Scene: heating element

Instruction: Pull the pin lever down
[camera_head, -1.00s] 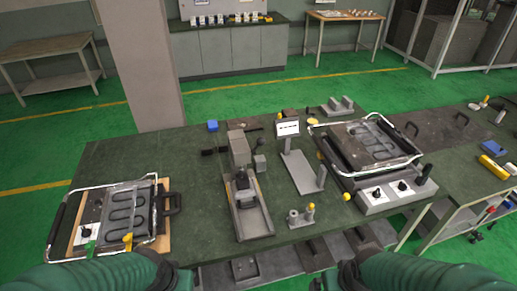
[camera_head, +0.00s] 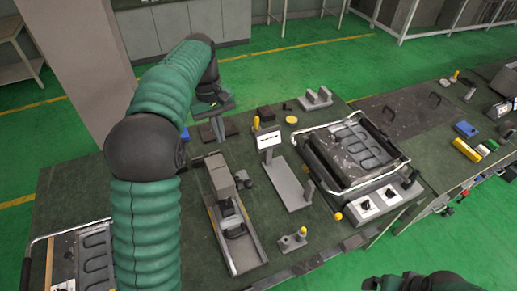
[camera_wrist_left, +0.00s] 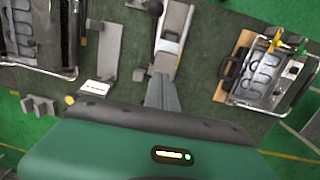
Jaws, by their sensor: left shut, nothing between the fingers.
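The grey press-like device (camera_head: 220,178) stands on the green bench, with a long rail base (camera_head: 238,240) running toward me. In the left wrist view the gripper's fingers (camera_wrist_left: 162,92) are shut and empty, pointing toward the device's rail base (camera_wrist_left: 172,38).
A heating-element unit (camera_head: 350,155) with a metal frame stands to the right. A stand with a white label (camera_head: 269,141) and a small grey fixture (camera_head: 292,241) lie between. Another framed unit (camera_head: 95,255) is at left, partly behind my arm.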

